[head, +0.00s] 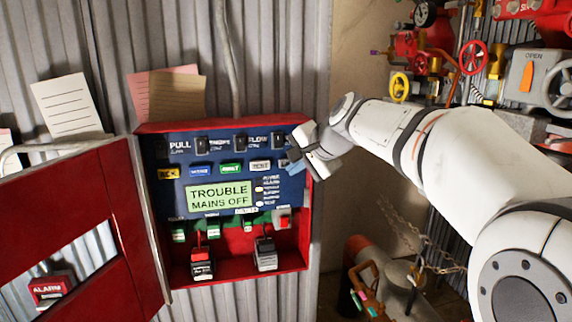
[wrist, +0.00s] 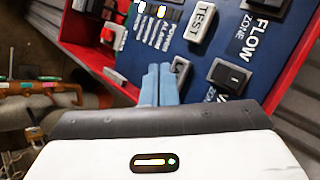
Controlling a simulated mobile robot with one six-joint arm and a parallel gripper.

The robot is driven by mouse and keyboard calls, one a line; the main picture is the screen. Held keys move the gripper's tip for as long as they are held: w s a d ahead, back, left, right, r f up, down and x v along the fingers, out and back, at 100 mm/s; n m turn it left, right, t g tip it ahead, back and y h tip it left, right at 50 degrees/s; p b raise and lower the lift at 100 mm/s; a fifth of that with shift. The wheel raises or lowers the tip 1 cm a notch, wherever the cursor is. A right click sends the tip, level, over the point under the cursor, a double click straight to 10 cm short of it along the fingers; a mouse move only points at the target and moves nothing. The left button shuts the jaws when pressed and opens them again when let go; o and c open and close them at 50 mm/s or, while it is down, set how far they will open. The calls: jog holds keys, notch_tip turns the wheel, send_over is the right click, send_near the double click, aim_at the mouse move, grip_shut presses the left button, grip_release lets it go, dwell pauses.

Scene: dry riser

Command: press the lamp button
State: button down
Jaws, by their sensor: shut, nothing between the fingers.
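The red fire panel (head: 309,215) stands open on the corrugated wall, with a blue face full of buttons. My gripper (head: 292,160) is at the panel's upper right, its blue fingers closed together and empty. In the wrist view, the fingertips (wrist: 160,68) are just beside a small grey button (wrist: 181,68), partly covering it. This button sits at the end of the row after the white TEST button (wrist: 201,22). It is likely the lamp button, but its label cannot be read. I cannot tell whether the fingertips touch it.
Several black rocker switches, one labelled FLOW ZONE (wrist: 230,76), sit above the button row. The display (head: 220,196) reads TROUBLE MAINS OFF. The red panel door (head: 95,230) hangs open at left. Red valves and pipes (head: 425,45) stand at the right.

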jog(key=shift+w+a, duration=0.1)
jog(key=shift+w, duration=0.35)
jog(key=shift+w+a+p, duration=0.15)
jog(key=shift+w+p, duration=0.25)
jog(key=shift+w, duration=0.1)
dwell(0.6)
dwell(0.4)
jog(key=shift+s+d+b, duration=0.25)
jog(key=shift+s+b, duration=0.2)
jog(key=shift+s, duration=0.45)
jog(key=s+b, duration=0.1)
jog(key=s, duration=0.1)
jog(key=s+d+b, duration=0.1)
jog(key=s, duration=0.1)
jog(key=shift+s+d, duration=0.2)
jog(key=shift+s, duration=0.2)
